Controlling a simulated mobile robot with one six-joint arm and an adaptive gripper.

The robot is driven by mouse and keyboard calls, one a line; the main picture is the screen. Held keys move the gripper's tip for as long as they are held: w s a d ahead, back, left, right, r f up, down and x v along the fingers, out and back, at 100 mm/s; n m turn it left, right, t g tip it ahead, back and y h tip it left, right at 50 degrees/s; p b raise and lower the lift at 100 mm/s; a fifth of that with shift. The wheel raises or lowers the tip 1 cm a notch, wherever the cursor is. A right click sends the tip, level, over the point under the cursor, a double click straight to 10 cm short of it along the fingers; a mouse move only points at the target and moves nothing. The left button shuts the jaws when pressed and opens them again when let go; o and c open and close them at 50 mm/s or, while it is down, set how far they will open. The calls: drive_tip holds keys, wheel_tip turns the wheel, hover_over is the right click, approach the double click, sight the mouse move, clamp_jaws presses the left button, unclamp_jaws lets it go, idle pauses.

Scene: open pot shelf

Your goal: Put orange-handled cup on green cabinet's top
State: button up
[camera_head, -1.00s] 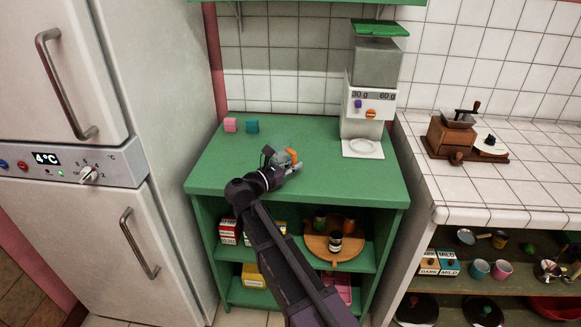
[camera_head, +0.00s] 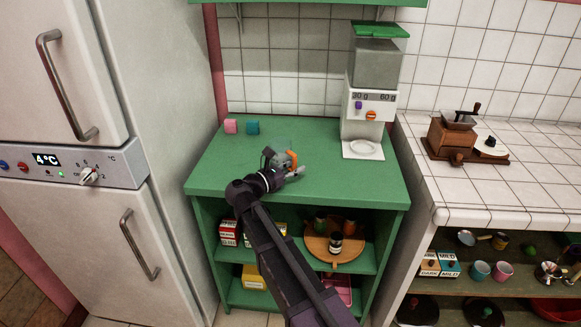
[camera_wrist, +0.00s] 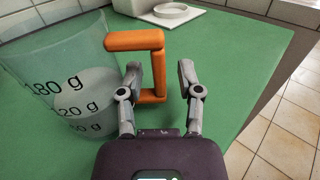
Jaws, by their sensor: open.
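The orange-handled cup is a clear measuring cup (camera_wrist: 75,85) with gram marks, standing upright on the green cabinet's top (camera_wrist: 225,55). In the head view, my gripper (camera_head: 283,163) is over the middle of the cabinet top (camera_head: 225,170) and largely hides the cup, leaving a bit of orange handle (camera_head: 293,158) showing.
A white dispenser (camera_head: 365,105) with a round tray stands at the cabinet's back right. The fridge (camera_head: 165,130) is to the left, and a tiled counter (camera_head: 480,195) with a grinder is to the right.

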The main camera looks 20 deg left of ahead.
drive_tip(key=v, duration=1.2)
drive_tip(key=shift+s, duration=0.1)
idle(0.6)
